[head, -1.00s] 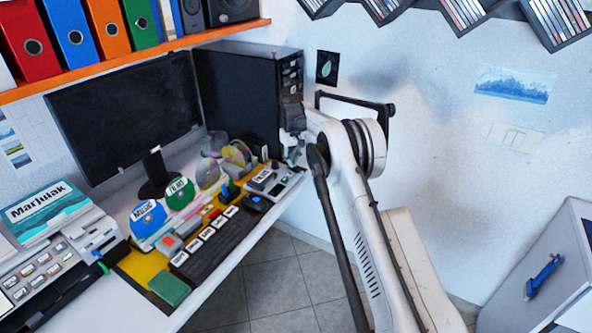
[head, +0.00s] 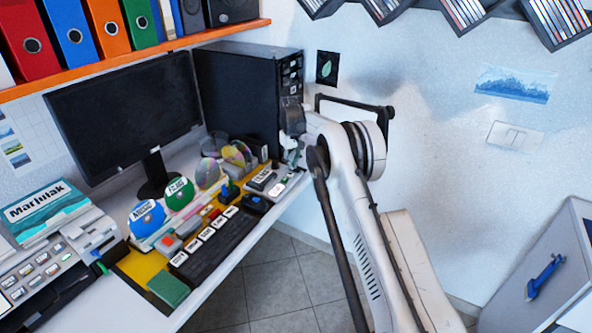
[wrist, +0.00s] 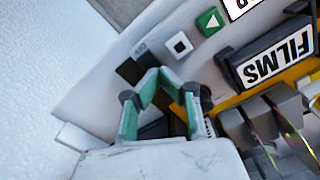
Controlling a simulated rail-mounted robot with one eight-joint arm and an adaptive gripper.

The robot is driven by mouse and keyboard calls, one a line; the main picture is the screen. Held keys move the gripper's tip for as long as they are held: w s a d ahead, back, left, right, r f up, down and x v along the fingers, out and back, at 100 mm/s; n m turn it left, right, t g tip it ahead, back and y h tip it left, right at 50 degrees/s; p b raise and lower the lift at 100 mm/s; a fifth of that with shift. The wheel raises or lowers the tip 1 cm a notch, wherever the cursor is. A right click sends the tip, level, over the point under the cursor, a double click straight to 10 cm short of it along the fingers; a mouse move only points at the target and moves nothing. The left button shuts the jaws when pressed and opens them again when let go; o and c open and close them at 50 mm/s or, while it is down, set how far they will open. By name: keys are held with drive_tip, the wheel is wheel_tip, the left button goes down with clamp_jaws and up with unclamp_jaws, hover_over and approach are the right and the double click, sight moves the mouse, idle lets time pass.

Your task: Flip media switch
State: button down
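The media switch appears to be the dark block labelled FILMS (wrist: 275,54) on a light grey panel in the wrist view; in the head view its label (head: 262,179) shows near the right end of the desk. A green play button (wrist: 210,21) and a white stop button (wrist: 180,44) sit beside it on the panel. My gripper (wrist: 157,74) has teal fingers whose tips meet or nearly meet, with nothing seen between them. It is over the panel, to the left of the FILMS block in the wrist view. In the head view my gripper (head: 291,158) is small and partly hidden.
Several discs (head: 208,173) stand left of the panel. A dark keyboard-like row (head: 215,244), a monitor (head: 125,110) and a black tower (head: 245,100) crowd the desk. The white wall (head: 430,130) is close on the right. Open floor (head: 280,285) lies in front.

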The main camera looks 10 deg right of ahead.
drive_tip(key=shift+r, duration=0.1)
drive_tip(key=shift+r+p, duration=1.05)
drive_tip(key=shift+r, duration=2.3)
